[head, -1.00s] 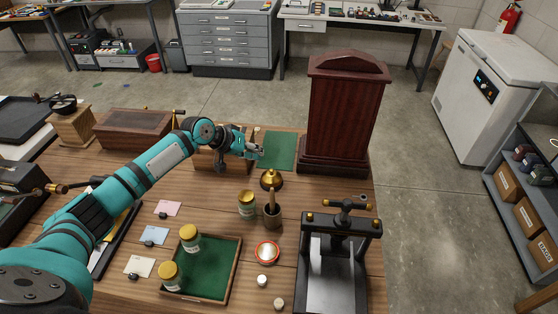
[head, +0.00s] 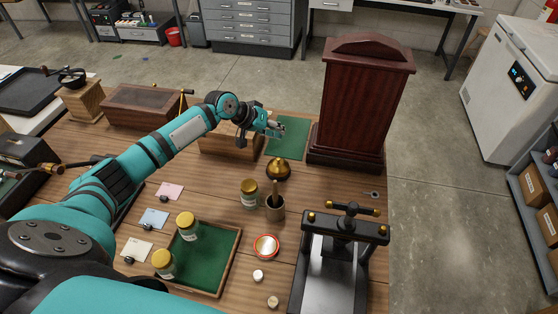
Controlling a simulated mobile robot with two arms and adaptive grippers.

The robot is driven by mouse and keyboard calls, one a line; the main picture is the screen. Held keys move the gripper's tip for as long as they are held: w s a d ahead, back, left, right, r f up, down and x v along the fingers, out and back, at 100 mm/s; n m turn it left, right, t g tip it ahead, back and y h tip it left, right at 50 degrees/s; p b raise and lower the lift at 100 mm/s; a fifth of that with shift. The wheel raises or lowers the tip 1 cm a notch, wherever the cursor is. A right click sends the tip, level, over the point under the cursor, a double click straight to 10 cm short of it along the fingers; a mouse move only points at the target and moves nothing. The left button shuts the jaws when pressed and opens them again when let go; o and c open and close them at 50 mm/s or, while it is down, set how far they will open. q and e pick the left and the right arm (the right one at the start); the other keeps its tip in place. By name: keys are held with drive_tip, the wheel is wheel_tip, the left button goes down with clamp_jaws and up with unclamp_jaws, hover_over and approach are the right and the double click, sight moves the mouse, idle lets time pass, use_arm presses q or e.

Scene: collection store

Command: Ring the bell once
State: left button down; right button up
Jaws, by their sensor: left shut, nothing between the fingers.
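The bell (head: 278,170) is a small brass dome with a knob on top. It stands on the wooden table in the middle of the head view. My left gripper (head: 279,130) is shut and empty. It shows above and behind the bell in the picture, over the green mat, apart from the bell. My right gripper is not in view.
A jar (head: 250,194) and a mortar with pestle (head: 274,205) stand just in front of the bell. A tall dark red cabinet (head: 357,100) rises behind it to the right. A black press (head: 342,255) stands front right. A green-lined tray (head: 208,270) holds two jars.

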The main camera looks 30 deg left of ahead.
sight(278, 159)
use_arm(q)
wheel_tip(278, 159, down, 7)
drive_tip(key=b, duration=0.5)
drive_tip(key=shift+s+f, duration=0.15)
idle(1.0)
drive_tip(key=shift+f+b, duration=0.4)
drive_tip(key=shift+f, duration=0.05)
drive_tip(key=shift+f+b, duration=0.35)
drive_tip(key=shift+f, duration=0.15)
idle(0.6)
drive_tip(key=shift+r, duration=0.1)
drive_tip(key=shift+r+p, duration=0.85)
drive_tip(key=shift+p, duration=0.05)
